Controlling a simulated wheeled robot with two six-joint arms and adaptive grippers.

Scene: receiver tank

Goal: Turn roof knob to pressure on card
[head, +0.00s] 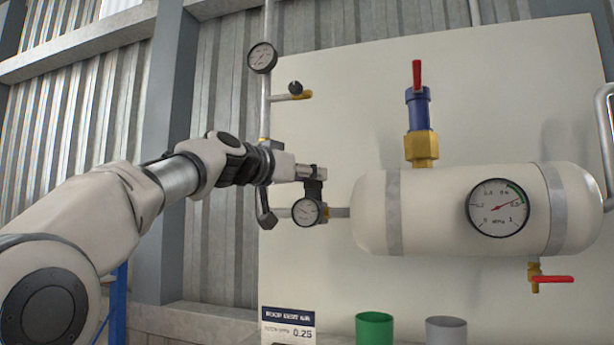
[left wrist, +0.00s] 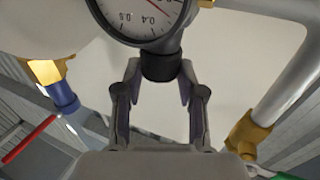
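The small gauge (head: 306,212) sits on the regulator in the pipe left of the tank; its dial also shows, cut off, at the top of the left wrist view (left wrist: 150,14). The dark roof knob (left wrist: 162,66) joins the gauge's regulator; in the head view it shows as a black piece (head: 313,189) just above the dial. My left gripper (head: 317,173) is at the knob, with one finger on each side in the left wrist view (left wrist: 162,78), seemingly touching it. The card (head: 289,325) at bottom reads 0.25. My right gripper is out of view.
The white tank (head: 450,215) carries a larger gauge (head: 497,207), a red-handled blue valve (head: 418,110) and a red-handled drain (head: 550,279). Another gauge (head: 262,58) and a yellow valve (head: 298,95) are above. Green (head: 374,328) and grey (head: 446,330) cups stand below.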

